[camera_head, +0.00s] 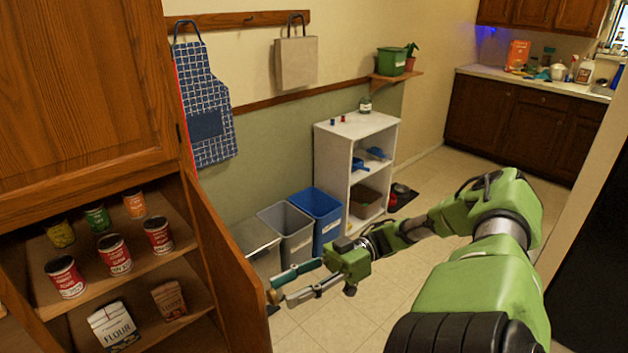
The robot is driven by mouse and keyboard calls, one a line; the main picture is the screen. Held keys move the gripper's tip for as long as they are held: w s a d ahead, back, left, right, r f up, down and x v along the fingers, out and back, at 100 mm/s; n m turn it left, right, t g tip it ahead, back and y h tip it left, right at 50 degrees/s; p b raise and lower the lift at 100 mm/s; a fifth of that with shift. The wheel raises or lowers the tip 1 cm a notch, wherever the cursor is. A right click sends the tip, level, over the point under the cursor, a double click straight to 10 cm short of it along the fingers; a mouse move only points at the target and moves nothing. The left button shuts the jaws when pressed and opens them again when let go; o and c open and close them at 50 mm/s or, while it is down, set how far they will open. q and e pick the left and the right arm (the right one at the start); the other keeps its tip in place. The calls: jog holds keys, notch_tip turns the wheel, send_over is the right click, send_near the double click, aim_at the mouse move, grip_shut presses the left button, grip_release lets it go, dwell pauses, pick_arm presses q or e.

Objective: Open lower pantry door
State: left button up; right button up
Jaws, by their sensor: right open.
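The lower pantry door (228,275) stands swung outward at the left, and the shelves inside the lower pantry (115,262) show. My right gripper (281,292) is just right of the door's free edge, with its two fingers apart and pointing left. A small round tan piece (273,297), perhaps the door's knob, shows at the fingertips. I cannot tell whether the fingers touch it or the door. My left gripper is not in view.
Several cans, including a red one (66,277), and a flour bag (113,326) stand on the pantry shelves. The upper pantry door (80,90) is shut. A grey bin (287,228), a blue bin (318,212) and a white shelf unit (338,165) line the wall.

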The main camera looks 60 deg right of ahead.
jog(key=v, duration=0.9)
jog(key=shift+d, duration=0.15)
